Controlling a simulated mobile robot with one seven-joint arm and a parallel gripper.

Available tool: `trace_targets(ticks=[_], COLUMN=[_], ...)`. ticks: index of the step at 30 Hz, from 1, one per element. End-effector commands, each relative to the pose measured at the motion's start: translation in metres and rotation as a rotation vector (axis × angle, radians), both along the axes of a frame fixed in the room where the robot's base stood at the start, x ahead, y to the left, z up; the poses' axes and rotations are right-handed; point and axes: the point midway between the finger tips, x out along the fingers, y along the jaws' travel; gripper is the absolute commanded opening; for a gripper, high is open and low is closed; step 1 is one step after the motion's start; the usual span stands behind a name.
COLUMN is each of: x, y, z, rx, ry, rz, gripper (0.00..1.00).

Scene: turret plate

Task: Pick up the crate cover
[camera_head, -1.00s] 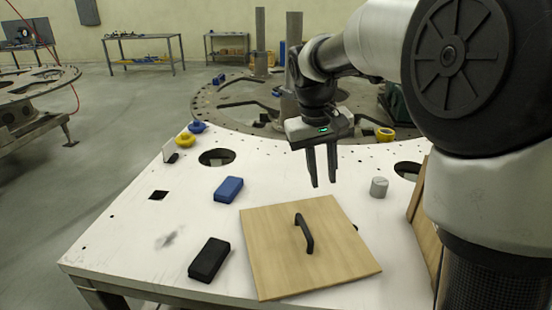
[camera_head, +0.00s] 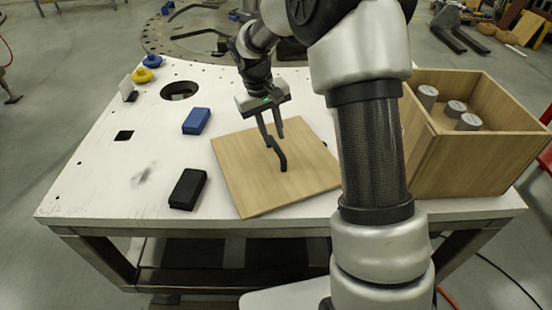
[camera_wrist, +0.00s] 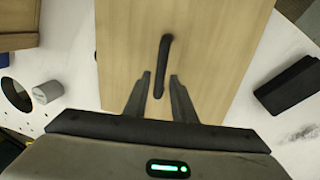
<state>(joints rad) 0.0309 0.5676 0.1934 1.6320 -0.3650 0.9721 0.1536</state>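The crate cover (camera_head: 250,185) is a square light-wood panel lying flat on the white table, with a black bar handle (camera_head: 281,158) standing up at its middle. My gripper (camera_head: 270,137) is over the cover at the far end of the handle, fingers pointing down. In the wrist view the cover (camera_wrist: 205,50) fills the middle. There the handle (camera_wrist: 163,60) runs lengthwise, its near end between the two spread fingers (camera_wrist: 160,77). The gripper is open, with a gap on both sides of the handle. I cannot tell how far above the cover the fingertips are.
An open wooden crate (camera_head: 470,165) holding grey cylinders stands at the table's right. A black block (camera_head: 187,189) and a blue block (camera_head: 196,121) lie left of the cover. Yellow (camera_head: 141,75) and blue (camera_head: 152,61) knobs sit at the far left. The white table (camera_head: 100,170) is mostly clear at left.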

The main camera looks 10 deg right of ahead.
Motion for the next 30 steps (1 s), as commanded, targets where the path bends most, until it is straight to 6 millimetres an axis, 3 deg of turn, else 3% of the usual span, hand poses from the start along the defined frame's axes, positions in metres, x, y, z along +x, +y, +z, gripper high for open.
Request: trace_targets(ticks=[5,15,23,24,28,30], x=[0.0,-0.001,0.0,0.0,0.0,0.0], y=[-0.002,-0.01,-0.011,-0.011,-0.011,-0.011], z=[-0.01,-0.055,-0.059,-0.059,-0.059,-0.059], rx=[-0.001,0.0,-0.001,-0.001,0.0,0.0], ry=[0.0,0.001,-0.001,-0.001,-0.001,-0.001], rz=[0.0,0.001,0.0,0.0,0.0,0.0], gripper=[0.24,0.24,0.24,0.22,0.0,0.0])
